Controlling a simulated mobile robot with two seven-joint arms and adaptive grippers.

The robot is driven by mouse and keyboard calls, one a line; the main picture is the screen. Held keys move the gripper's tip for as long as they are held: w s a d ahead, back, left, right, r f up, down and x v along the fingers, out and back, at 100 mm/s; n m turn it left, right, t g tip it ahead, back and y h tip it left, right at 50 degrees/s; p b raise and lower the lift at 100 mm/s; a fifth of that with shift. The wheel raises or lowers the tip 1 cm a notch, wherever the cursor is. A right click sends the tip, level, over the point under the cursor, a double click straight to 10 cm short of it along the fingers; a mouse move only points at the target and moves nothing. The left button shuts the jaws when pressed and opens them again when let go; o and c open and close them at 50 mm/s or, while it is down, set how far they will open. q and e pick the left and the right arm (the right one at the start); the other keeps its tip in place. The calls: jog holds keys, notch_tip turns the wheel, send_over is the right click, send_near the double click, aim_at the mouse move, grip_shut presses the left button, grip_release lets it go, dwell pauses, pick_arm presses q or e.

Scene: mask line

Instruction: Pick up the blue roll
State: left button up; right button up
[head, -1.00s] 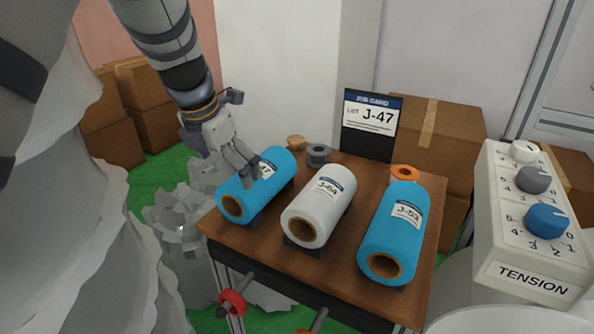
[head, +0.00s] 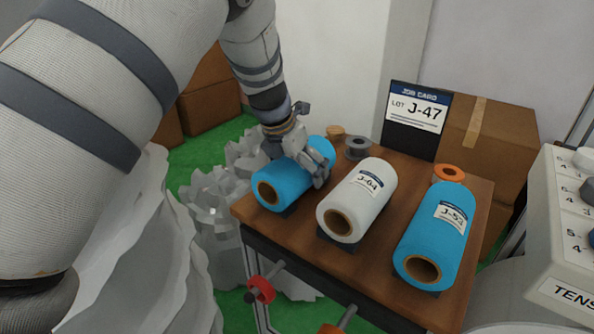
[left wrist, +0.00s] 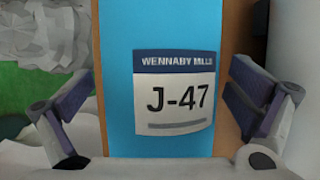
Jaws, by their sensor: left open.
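The left blue roll (head: 272,183) lies on the wooden table top with its open core toward me. My left gripper (head: 310,170) is over it from above and hides its label in the head view. In the left wrist view the roll (left wrist: 117,80) fills the space between the open fingers, and its label (left wrist: 175,92) reads J-47. There is a finger at each side, and I see no clear grip. A second blue roll (head: 432,240), labelled J-53, lies at the right. The job card (head: 415,108) at the back reads lot J-47. My right gripper is not in view.
A white roll (head: 350,205), labelled J-64, lies between the blue rolls. A grey spool (head: 358,148) and an orange ring (head: 448,173) are behind them. A tension box (head: 570,215) stands at the right. Cardboard boxes (head: 490,135) stand behind the table (head: 300,238).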

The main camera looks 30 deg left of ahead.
pick_arm(q)
jog(key=shift+r, duration=0.1)
jog(key=shift+c, duration=0.6)
jog(key=c, duration=1.4)
jog(key=shift+o, duration=0.2)
notch_tip(320, 180, up, 4)
jog(key=shift+d+f, duration=0.1)
jog(key=s+d+r, duration=0.1)
jog(key=s+r, duration=0.1)
jog(key=r, duration=0.1)
jog(key=s+d+r, duration=0.1)
jog(key=r, duration=0.1)
jog(key=shift+d+p, duration=0.3)
jog(key=shift+p, duration=0.05)
jog(key=s+d+r, duration=0.4)
jog(key=s+d, duration=0.2)
jog(key=s, duration=0.1)
jog(key=shift+s+d+r, duration=0.2)
jog(key=shift+s+r, duration=0.1)
jog(key=shift+r, duration=0.05)
